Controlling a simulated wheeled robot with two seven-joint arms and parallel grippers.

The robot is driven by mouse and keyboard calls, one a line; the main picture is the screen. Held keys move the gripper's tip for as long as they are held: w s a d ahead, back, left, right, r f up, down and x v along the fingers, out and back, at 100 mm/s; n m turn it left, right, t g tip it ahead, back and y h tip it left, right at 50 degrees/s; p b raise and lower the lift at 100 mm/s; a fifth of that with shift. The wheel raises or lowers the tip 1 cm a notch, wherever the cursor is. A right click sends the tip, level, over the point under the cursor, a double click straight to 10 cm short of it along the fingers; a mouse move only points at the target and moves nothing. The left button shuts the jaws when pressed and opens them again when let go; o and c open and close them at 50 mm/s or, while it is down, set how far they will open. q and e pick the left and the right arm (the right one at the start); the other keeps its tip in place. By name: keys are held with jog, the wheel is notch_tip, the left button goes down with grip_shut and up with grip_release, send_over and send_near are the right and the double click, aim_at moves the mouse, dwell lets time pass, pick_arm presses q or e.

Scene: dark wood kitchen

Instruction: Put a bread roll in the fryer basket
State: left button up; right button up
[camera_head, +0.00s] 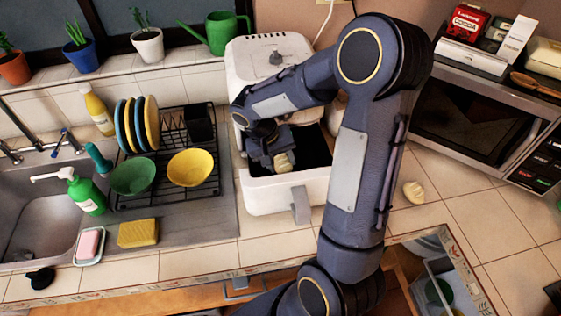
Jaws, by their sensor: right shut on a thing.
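The white fryer (262,60) stands on the tiled counter in the middle. Its basket (290,193) is pulled out at the front, with a dark inside and a grey handle (300,205). My right gripper (278,155) is above the basket opening, pointing down, shut on a pale bread roll (284,162). I cannot tell whether the roll touches the basket. Another pale roll (413,191) lies on the counter to the right of my right arm. My left gripper is not in view.
A dish rack (170,190) with bowls and plates stands left of the fryer, beside the sink (35,215). A microwave (480,125) stands at the right. An open drawer (440,265) is below the counter. The counter at the right is mostly clear.

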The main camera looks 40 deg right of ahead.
jog(key=shift+f, duration=0.55)
jog(key=shift+f+b, duration=0.6)
jog(key=shift+b, duration=0.15)
jog(key=o, duration=1)
jog(key=shift+r, duration=0.1)
